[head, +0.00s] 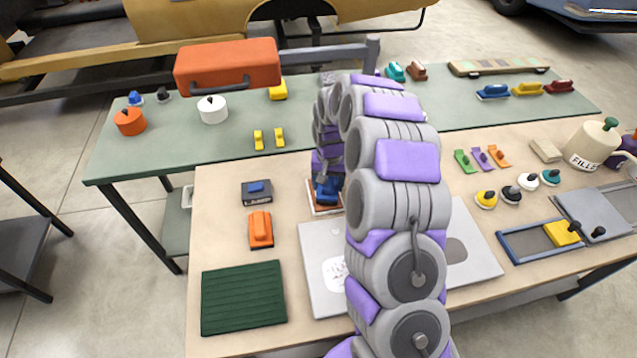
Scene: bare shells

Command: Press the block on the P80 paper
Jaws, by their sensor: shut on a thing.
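My gripper (327,172) is at the middle of the wooden table, reaching down beyond my arm. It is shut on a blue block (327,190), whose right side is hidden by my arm. The block is over a small sheet with an orange-brown face and pale border (318,208), which looks like the sanding paper. I cannot read a P80 mark on it. I cannot tell whether the block touches the sheet.
A dark box with a blue top (257,192) and an orange block (261,229) stand to the left. A green ribbed mat (243,298) lies at front left. A grey panel (322,262) lies in front, partly behind my arm. Several small tools and a filler pot (592,145) are right.

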